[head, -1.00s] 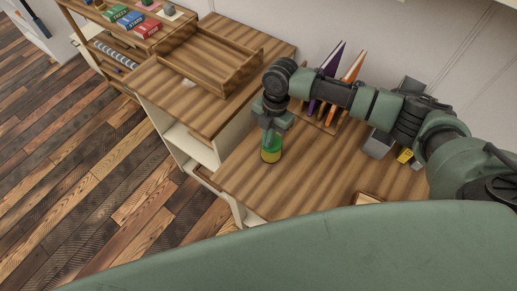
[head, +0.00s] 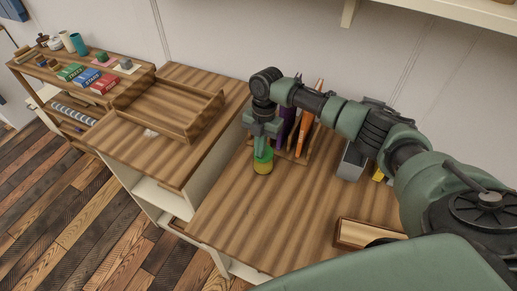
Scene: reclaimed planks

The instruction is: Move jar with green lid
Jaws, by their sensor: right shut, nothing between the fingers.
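The jar (head: 263,167) stands upright on the wooden desk top (head: 285,212), near its left side. It has a green lid and a yellow lower part. My right gripper (head: 262,146) points down from above at the lid, shut with nothing held. Its fingertips overlap the top of the jar, so I cannot tell whether they touch it. My left gripper is not in view.
A rack with purple and orange folders (head: 303,128) stands just behind the jar. A grey holder (head: 352,160) is to the right. A framed item (head: 366,234) lies at the front right. An empty wooden tray (head: 170,107) sits on the left cabinet. The desk's middle is clear.

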